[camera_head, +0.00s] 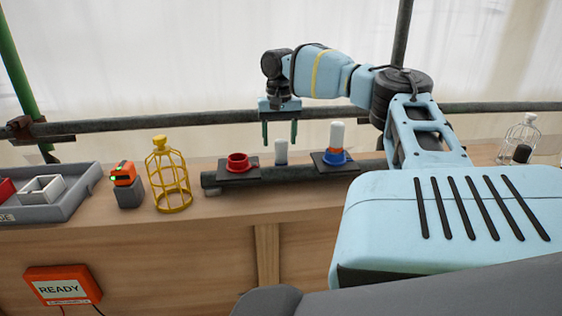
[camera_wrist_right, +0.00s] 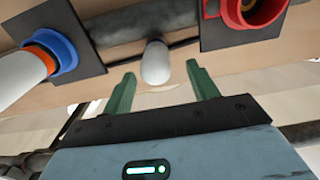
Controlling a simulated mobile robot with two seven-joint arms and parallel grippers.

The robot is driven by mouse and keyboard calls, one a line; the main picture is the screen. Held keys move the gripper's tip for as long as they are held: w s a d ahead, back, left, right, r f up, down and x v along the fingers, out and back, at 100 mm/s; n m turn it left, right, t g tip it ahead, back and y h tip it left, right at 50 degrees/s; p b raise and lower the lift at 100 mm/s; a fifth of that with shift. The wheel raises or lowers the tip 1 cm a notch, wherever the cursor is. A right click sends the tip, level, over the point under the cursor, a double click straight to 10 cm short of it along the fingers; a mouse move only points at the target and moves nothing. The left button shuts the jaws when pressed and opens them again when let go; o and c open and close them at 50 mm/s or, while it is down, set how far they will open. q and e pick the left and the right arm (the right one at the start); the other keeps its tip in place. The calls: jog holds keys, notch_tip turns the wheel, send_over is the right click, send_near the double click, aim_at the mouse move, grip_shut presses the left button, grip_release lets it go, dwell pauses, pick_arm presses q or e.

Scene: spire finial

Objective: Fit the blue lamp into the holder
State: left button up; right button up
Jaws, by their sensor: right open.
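A small pale lamp (camera_head: 281,153) with a rounded white top stands upright between two dark plates; its base is hard to see. It also shows in the wrist view (camera_wrist_right: 156,63). My right gripper (camera_head: 280,142) points down over it, open, with a green finger on each side and nothing held. An empty red ring holder (camera_head: 238,161) sits on the left plate. A blue ring holder (camera_head: 331,157) sits on the right plate, with a white lamp (camera_head: 337,133) with an orange collar upright in it. My left gripper is not in view.
A yellow wire cage (camera_head: 170,178) and an orange and grey device (camera_head: 126,188) stand left of the dark bar (camera_head: 286,174). A grey tray (camera_head: 60,207) is at far left. A rail (camera_head: 180,121) runs behind the bench.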

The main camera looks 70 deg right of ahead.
aim_at(281, 154)
jog(key=shift+s+a+f, duration=0.1)
jog(key=shift+s+f, duration=0.05)
jog(key=shift+f, duration=1.3)
jog(key=shift+s+a+f, duration=0.1)
jog(key=shift+s+f, duration=0.05)
jog(key=shift+f, duration=1.3)
jog(key=shift+d, duration=0.1)
jog(key=c, duration=1.2)
notch_tip(281, 154, up, 10)
jog(key=shift+r+p, duration=0.1)
jog(key=shift+p, duration=0.45)
